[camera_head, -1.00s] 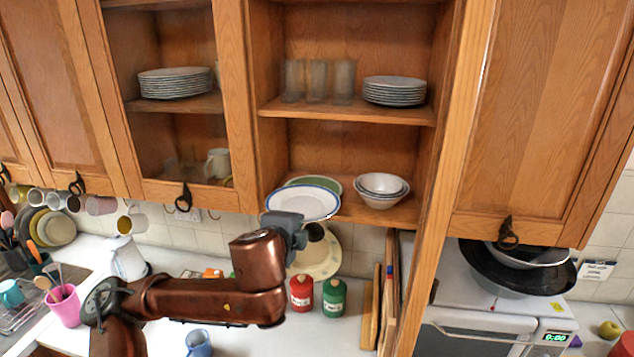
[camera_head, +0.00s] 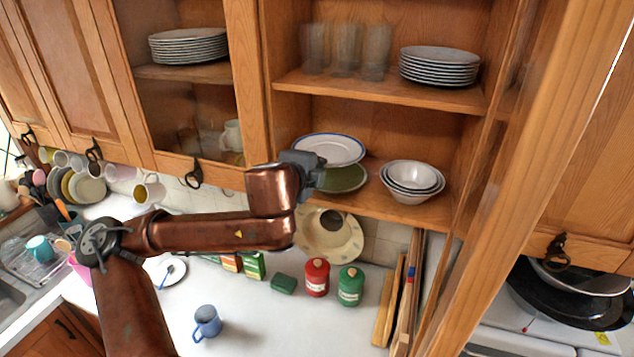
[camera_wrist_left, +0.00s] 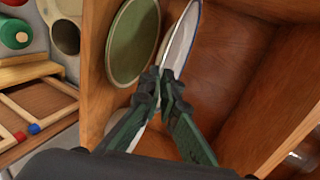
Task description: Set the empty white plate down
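The white plate (camera_head: 332,147) has a blue rim and is empty. My left gripper (camera_head: 312,170) is shut on its near edge and holds it roughly level, inside the open cabinet above the lower shelf (camera_head: 385,208). A green plate (camera_head: 345,180) lies on that shelf, partly hidden by the gripper and the white plate. In the left wrist view, the white plate (camera_wrist_left: 182,35) shows nearly edge-on between the fingers (camera_wrist_left: 165,88), with the green plate (camera_wrist_left: 134,40) beside it. I cannot tell whether the white plate touches anything beneath. My right gripper is not in view.
Stacked white bowls (camera_head: 412,178) stand right of the plates on the lower shelf. Glasses (camera_head: 345,50) and a plate stack (camera_head: 438,66) stand on the shelf above. A cabinet side wall (camera_head: 277,110) borders the left. Red and green jars (camera_head: 317,277) stand on the counter below.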

